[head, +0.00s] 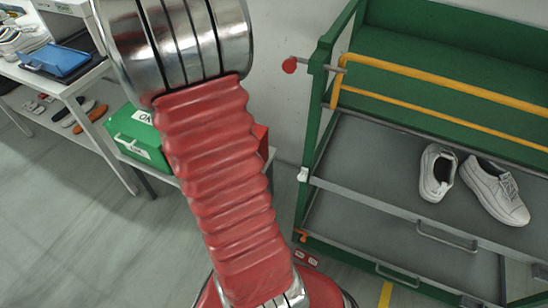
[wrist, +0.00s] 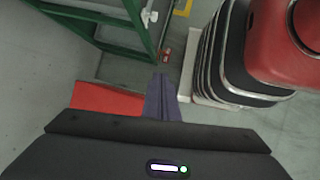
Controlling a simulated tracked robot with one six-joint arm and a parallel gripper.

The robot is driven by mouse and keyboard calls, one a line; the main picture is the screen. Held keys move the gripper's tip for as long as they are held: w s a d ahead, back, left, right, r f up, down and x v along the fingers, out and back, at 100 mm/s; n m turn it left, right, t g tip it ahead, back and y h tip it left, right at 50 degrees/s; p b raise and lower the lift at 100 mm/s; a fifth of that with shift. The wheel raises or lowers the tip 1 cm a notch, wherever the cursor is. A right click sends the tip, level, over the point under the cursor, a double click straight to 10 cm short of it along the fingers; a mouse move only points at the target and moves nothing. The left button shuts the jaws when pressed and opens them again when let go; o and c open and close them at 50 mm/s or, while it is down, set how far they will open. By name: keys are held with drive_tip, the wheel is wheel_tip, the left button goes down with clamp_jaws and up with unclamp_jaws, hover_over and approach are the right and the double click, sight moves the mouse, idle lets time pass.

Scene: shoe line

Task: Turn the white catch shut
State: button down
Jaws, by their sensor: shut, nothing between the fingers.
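The white catch (head: 303,174) is a small white piece on the front left post of the green rack (head: 317,110), level with the grey middle shelf. In the wrist view a small white piece that looks like it (wrist: 149,16) shows at the top, beside the green frame. How far it is turned is too small to tell. My gripper (wrist: 163,92) shows in the wrist view with its dark bluish fingers together and empty. The white piece is beyond the fingertips and apart from them. In the head view the gripper is hidden from sight.
White shoes (head: 470,188) stand on the middle shelf. An orange piece (head: 299,236) is low on the post. A green box (head: 136,137) and a red box (wrist: 106,98) are near my arm.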

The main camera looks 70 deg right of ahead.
drive_tip(key=s+d+f+g+y, duration=0.1)
drive_tip(key=s+d+f, duration=0.3)
drive_tip(key=s+d, duration=0.1)
drive_tip(key=shift+s+g, duration=0.25)
drive_tip(key=shift+g, duration=0.15)
drive_tip(key=shift+d+f, duration=0.1)
drive_tip(key=shift+f, duration=0.05)
approach(302, 179)
wheel_tip(302, 179, down, 6)
drive_tip(key=s, duration=0.1)
drive_tip(key=shift+s+d, duration=0.2)
drive_tip(key=shift+d, duration=0.25)
drive_tip(key=shift+s, duration=0.1)
